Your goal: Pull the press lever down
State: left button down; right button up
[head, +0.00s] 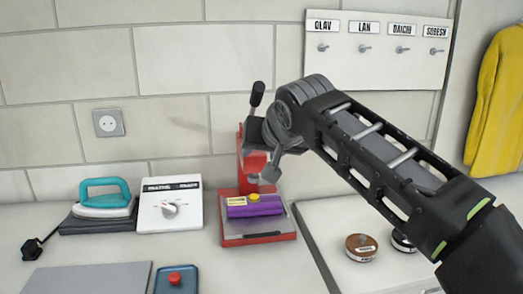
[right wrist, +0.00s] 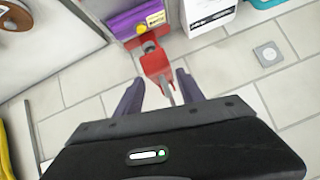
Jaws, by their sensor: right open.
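The red press (head: 239,150) stands on the counter against the wall. Its lever (head: 257,94) points up, with a black knob at the top. A purple package (head: 255,207) with a yellow label lies on the press base (head: 262,239). My right gripper (head: 262,152) is open in front of the press column, below the knob, and hides part of the column and lever. In the right wrist view the open fingers (right wrist: 157,80) flank the red press head (right wrist: 155,63), and a thin grey rod shows between them. I cannot tell whether they touch it. My left gripper is out of view.
Left of the press are a white control box (head: 170,217), a teal-handled iron (head: 102,197) and a blue tray with a red knob (head: 175,279). Round tins (head: 361,247) stand on the right. A hook board (head: 375,50) and yellow garment (head: 503,95) hang behind.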

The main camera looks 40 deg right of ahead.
jog(key=v, duration=0.8)
jog(key=shift+f, duration=0.1)
dwell(0.6)
